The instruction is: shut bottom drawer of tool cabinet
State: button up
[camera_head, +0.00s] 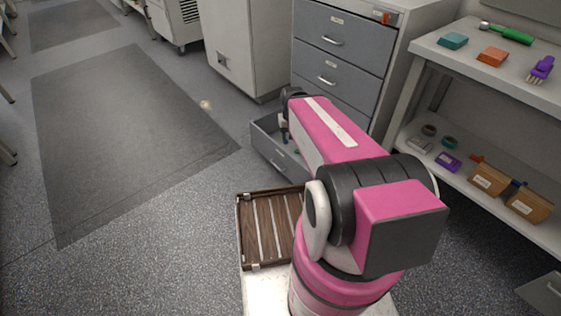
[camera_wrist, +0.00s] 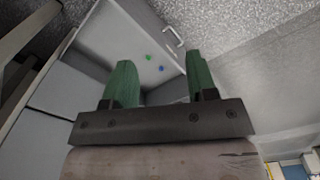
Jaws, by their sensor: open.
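The grey tool cabinet (camera_head: 350,52) stands behind my arm in the head view, with its upper drawers shut. Its bottom drawer (camera_head: 267,146) is pulled out toward the front left, and my arm hides part of it.
A slatted wooden tray (camera_head: 268,228) sits on my base in front of the drawer. A shelf bench (camera_head: 470,62) with tools and boxes stands at the right. A pale cabinet (camera_head: 243,45) stands left of the tool cabinet. The floor with a dark mat (camera_head: 120,130) is clear at left.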

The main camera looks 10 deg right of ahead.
jog(key=shift+w+f, duration=0.2)
jog(key=shift+f, duration=0.05)
jog(key=c, duration=0.5)
jog(key=w+f+n+h, duration=0.1)
jog(key=w+f, duration=0.1)
jog(key=f, duration=0.1)
jog(key=w+f+n+h, duration=0.2)
jog(key=w+f+n+g+h, duration=0.1)
jog(key=w+f+n, duration=0.1)
jog(key=f, duration=0.1)
jog(key=shift+w+a+f, duration=0.2)
jog(key=shift+a+f, duration=0.1)
jog(key=shift+a, duration=0.05)
grip_shut()
jog(key=n+t+h, duration=1)
jog(key=n+h, duration=0.2)
jog(key=n, duration=0.7)
send_near(272, 143)
jog(key=x, duration=0.7)
jog(key=shift+w+d+r, duration=0.1)
jog(key=shift+d+r, duration=0.1)
jog(key=shift+d, duration=0.1)
